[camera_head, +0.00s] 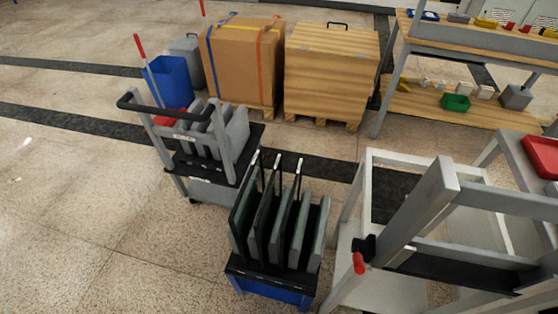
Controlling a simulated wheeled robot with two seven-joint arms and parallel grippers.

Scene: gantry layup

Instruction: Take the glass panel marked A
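A low blue-and-black rack (275,290) stands on the floor at the bottom centre. It holds several upright panels side by side. A dark green-grey panel (242,222) is at its left end and a lighter grey one (318,235) at its right end. Thin black uprights with small pale tags rise between them. I cannot read a letter A on any panel, so I cannot tell which one is panel A. Neither of my grippers is in view.
A cart (190,160) with a black handle carries grey slabs behind the rack. A grey metal frame (435,215) with a red-handled clamp stands close on the right. Wooden crate (330,70), cardboard box (240,60) and workbench (480,45) are behind. Floor at left is clear.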

